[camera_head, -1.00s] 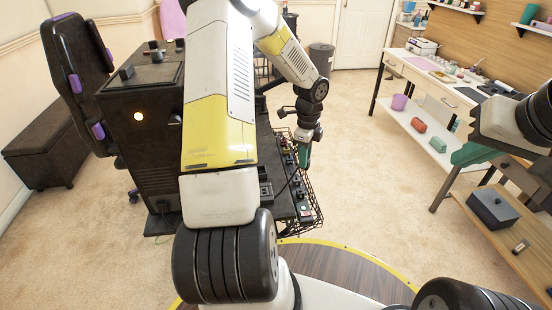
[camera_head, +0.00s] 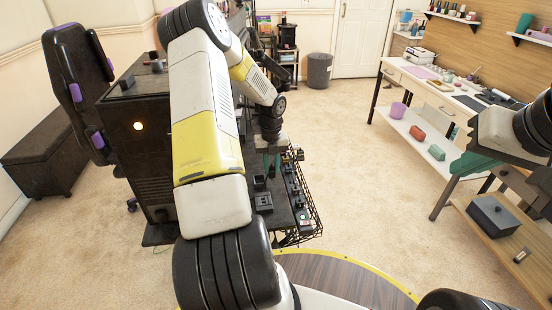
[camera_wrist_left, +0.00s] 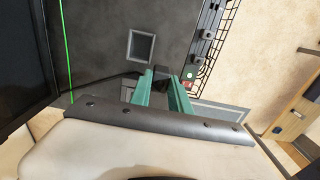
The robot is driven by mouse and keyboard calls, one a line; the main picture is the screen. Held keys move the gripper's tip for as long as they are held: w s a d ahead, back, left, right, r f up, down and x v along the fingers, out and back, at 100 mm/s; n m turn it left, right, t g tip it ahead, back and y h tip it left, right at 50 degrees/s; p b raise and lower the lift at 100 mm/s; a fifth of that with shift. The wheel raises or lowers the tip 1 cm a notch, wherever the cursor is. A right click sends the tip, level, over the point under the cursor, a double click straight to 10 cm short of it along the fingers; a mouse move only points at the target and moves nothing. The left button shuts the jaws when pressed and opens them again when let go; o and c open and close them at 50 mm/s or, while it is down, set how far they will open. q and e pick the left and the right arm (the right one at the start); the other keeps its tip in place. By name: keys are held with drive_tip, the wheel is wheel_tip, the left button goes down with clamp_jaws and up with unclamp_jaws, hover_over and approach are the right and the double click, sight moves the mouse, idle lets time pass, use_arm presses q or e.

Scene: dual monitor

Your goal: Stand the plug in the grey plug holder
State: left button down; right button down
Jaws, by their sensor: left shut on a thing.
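My left gripper (camera_head: 271,166) hangs over the dark desk, its green fingers pointing down. In the left wrist view its fingers (camera_wrist_left: 161,76) are closed around a small dark piece, which I take to be the plug (camera_wrist_left: 162,71); it is mostly hidden. A dark cable runs from there to the left. The grey plug holder (camera_wrist_left: 129,46) shows there as a square frame with a dark inside, lying flat just beyond the fingertips, apart from them. In the head view a small dark block, likely the holder (camera_head: 263,203), sits on the desk. My right gripper (camera_head: 472,164) is partly visible at the right; its opening is unclear.
A black power strip (camera_head: 297,196) lies along the desk's right edge, beside a wire basket (camera_head: 314,213). A dark computer tower (camera_head: 141,150) stands left, partly behind my left arm. A white workbench (camera_head: 425,82) is at the right. Carpet between is clear.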

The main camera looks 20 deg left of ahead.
use_arm(q)
drive_tip(key=a, duration=0.5)
drive_tip(key=shift+w+f, duration=0.1)
drive_tip(key=shift+f, duration=0.15)
drive_tip(key=shift+a+f, duration=0.1)
drive_tip(key=shift+f, duration=1.65)
drive_tip(key=shift+f, duration=0.1)
drive_tip(key=c, duration=1.2)
unclamp_jaws()
